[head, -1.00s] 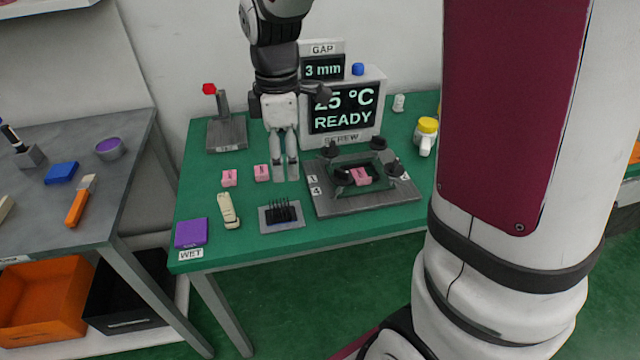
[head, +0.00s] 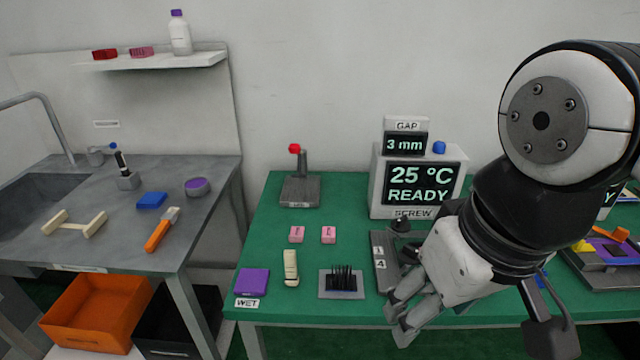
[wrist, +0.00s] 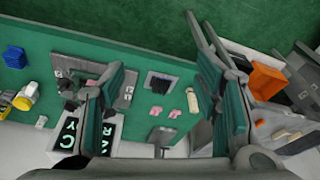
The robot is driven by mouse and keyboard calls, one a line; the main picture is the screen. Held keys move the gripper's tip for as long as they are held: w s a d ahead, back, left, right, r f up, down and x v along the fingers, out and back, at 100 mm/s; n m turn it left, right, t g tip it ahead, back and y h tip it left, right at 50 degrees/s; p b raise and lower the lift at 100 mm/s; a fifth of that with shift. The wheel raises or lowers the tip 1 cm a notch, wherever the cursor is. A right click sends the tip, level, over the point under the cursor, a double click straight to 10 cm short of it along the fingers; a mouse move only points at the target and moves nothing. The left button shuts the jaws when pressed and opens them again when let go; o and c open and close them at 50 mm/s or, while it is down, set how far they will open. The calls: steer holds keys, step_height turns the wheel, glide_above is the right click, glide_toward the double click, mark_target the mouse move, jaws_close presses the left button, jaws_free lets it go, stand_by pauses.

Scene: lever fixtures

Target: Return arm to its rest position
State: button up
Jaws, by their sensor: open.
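My gripper (head: 400,318) is at the right of the head view, above the front edge of the green table (head: 258,220), with its fingers pointing down and to the left. It is open and nothing shows between its fingers. In the wrist view its two fingers (wrist: 170,108) stand wide apart, with the table below them. My arm and gripper hide most of the grey fixture plate (head: 381,262) with the labels 1 and 4. A pink block shows at the fixture in the wrist view (wrist: 91,83).
A lever with a red knob (head: 294,148) stands at the table's back left. The display box (head: 376,190) reads 25 °C READY. Two pink blocks (head: 297,235), a purple pad (head: 253,281) and a bristle block (head: 342,281) lie in front. A grey sink counter (head: 100,235) stands at left.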

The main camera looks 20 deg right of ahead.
step_height(320, 180, up, 8)
steer(key=t+p, duration=0.1)
steer(key=p, duration=0.5)
steer(key=shift+t+p, duration=0.3)
steer(key=shift+w, duration=0.1)
steer(key=shift+d, duration=0.2)
